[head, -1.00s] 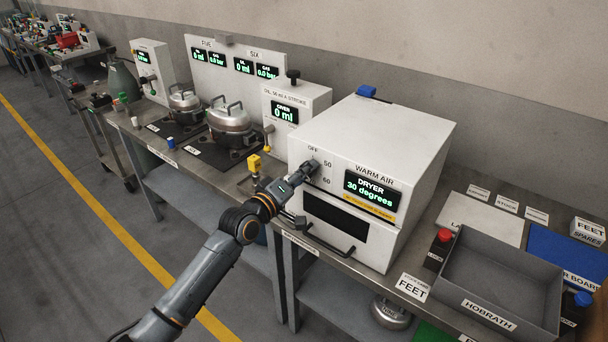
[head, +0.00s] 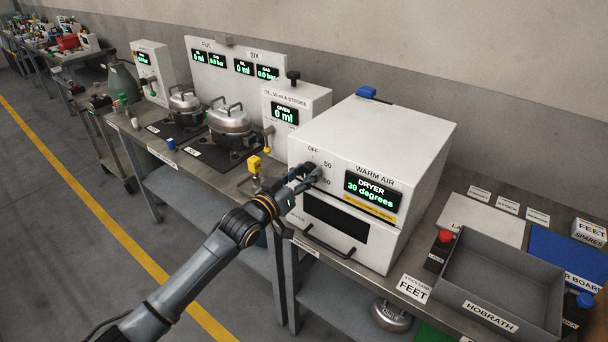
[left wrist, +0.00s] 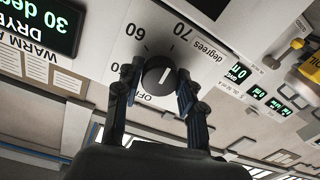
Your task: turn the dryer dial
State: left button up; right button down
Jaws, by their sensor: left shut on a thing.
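The dryer (head: 375,135) is a white box with a display (head: 371,190) reading 30 degrees. Its dial is a round black knob (left wrist: 158,84) with a white pointer line, seen in the left wrist view among the marks OFF, 60 and 70. The pointer line sits slanted; I cannot tell which mark it points to. My left gripper (head: 314,173) is at the dryer's front, shut on the dial, with one finger on each side of the knob in the left wrist view (left wrist: 160,70). In the head view the fingers largely hide the dial. My right gripper is not in view.
Below the dial are the dryer's dark window (head: 336,219) and door handle (head: 328,250). A grey tray (head: 492,318) and a red-capped bottle (head: 440,250) are to the right.

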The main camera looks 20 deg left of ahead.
pick_arm(q)
jog(key=shift+m, duration=0.5)
jog(key=o, duration=1.2)
jog(key=v, duration=1.2)
jog(key=shift+f, duration=0.1)
